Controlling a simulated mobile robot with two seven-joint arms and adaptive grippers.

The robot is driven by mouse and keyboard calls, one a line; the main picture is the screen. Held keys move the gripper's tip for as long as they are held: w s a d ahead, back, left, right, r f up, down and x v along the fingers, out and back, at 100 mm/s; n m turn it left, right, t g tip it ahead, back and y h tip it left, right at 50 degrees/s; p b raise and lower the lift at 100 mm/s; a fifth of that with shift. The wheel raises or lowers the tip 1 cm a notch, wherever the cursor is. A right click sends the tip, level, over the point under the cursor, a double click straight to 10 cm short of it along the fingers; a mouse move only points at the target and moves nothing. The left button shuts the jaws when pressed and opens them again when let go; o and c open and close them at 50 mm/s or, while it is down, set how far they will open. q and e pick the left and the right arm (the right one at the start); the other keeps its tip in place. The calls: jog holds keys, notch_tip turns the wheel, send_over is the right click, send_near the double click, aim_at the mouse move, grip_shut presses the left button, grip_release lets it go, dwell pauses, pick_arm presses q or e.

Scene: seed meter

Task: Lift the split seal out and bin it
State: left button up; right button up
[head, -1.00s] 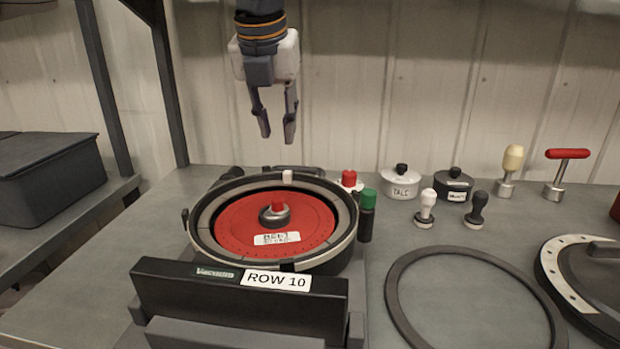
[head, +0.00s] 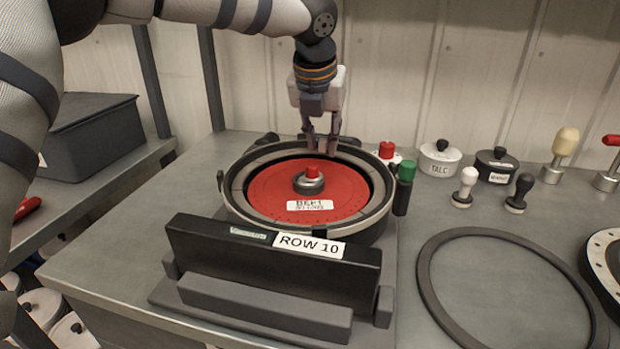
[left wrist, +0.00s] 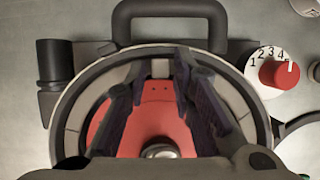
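My left gripper (head: 321,143) points down over the back rim of the meter. Its two fingers are apart. In the left wrist view, the gripper (left wrist: 158,115) straddles a pale piece of the back ring (left wrist: 160,69), with the red disc showing between the fingers. My right gripper is out of view.
A loose dark ring (head: 425,285) lies flat on the bench at right. A black ROW 10 bar (head: 210,250) fronts the meter. A dark box (head: 95,140) sits left.

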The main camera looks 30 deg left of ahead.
pick_arm(q)
jog(key=shift+f, duration=0.1)
grip_shut()
jog(key=shift+w+r, duration=0.1)
jog(key=shift+r, duration=0.45)
jog(key=v, duration=0.3)
jog(key=shift+w+d+r, duration=0.15)
jog(key=shift+d+r, duration=0.05)
jog(key=shift+r, duration=0.15)
jog(key=s+d+r+p, duration=0.1)
jog(key=s+d+r, duration=0.7)
jog(key=s+d, duration=0.1)
jog(key=shift+s+r, duration=0.25)
jog(key=shift+s, duration=0.05)
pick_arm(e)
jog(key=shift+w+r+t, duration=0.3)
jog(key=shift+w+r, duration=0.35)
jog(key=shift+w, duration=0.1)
